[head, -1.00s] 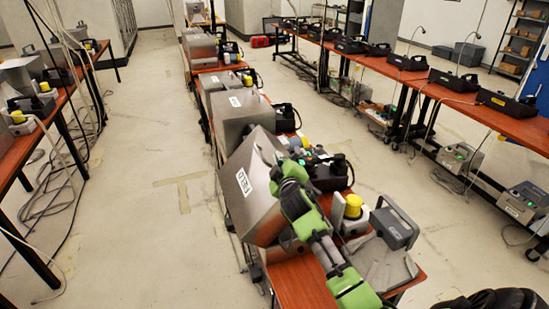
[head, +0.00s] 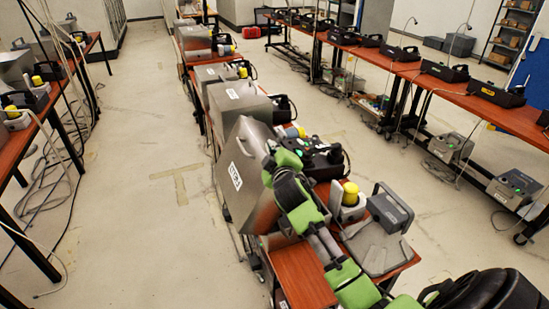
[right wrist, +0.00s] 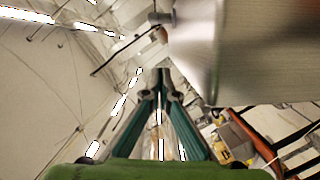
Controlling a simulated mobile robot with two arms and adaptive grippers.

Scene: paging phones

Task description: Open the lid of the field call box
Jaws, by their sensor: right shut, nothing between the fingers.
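The field call box (head: 240,190) is a brushed steel box on the red-brown table, low centre in the head view. Its labelled panel faces left and stands at a steep tilt; the arm hides part of the box, so how far the lid is raised is hard to tell. My right gripper (head: 284,158) is at the box's right side, beside the tilted steel. In the right wrist view the fingers (right wrist: 161,72) meet, shut and empty, just left of a large shiny steel surface (right wrist: 265,50). Contact cannot be made out. My left gripper is out of view.
A black unit with green lights (head: 318,155), a yellow-capped device (head: 350,193) and a grey handled case (head: 388,208) crowd the table right of the box. More steel boxes (head: 240,103) stand behind. The floor (head: 140,215) to the left is clear.

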